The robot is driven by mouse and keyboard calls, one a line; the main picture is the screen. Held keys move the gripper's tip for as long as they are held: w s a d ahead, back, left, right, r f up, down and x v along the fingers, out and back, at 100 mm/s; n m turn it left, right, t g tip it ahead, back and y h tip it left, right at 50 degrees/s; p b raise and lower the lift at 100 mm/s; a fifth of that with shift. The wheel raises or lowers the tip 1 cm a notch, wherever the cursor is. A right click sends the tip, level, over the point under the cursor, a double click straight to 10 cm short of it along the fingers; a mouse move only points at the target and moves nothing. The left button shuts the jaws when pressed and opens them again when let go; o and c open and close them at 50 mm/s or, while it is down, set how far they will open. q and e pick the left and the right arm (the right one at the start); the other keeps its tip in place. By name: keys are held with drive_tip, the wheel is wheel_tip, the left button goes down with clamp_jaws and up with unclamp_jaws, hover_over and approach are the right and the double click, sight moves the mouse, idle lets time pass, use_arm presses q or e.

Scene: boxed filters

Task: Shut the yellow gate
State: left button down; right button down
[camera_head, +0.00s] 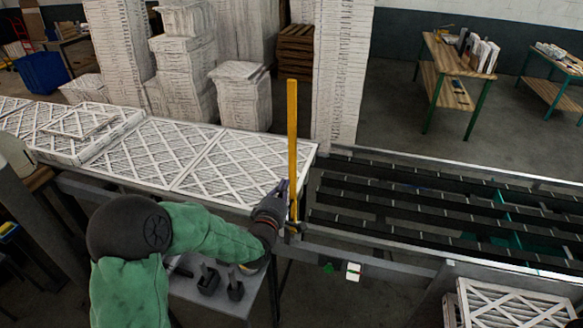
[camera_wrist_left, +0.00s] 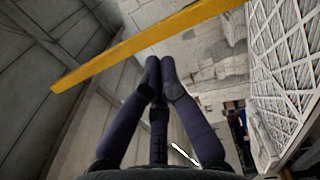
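The yellow gate (camera_head: 292,140) is a long bar that stands upright at the joint between the filter-covered table and the dark conveyor. In the left wrist view the yellow gate (camera_wrist_left: 150,38) crosses diagonally in front of the fingers. My left gripper (camera_head: 283,187) is close beside the lower part of the bar, on its left side. In the left wrist view the fingertips of my left gripper (camera_wrist_left: 160,66) are together with nothing seen between them. Whether they touch the bar is unclear. My right gripper is not in view.
White framed filters (camera_head: 150,150) lie on the table to the left. The dark slatted conveyor (camera_head: 430,205) runs to the right. Tall filter stacks (camera_head: 343,70) stand behind. More filters (camera_head: 510,305) are at the lower right. Space above the conveyor is clear.

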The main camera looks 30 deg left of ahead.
sight(294, 164)
use_arm(q)
drive_tip(key=p+x, duration=0.2)
drive_tip(key=x, duration=0.6)
drive_tip(key=shift+w, duration=0.1)
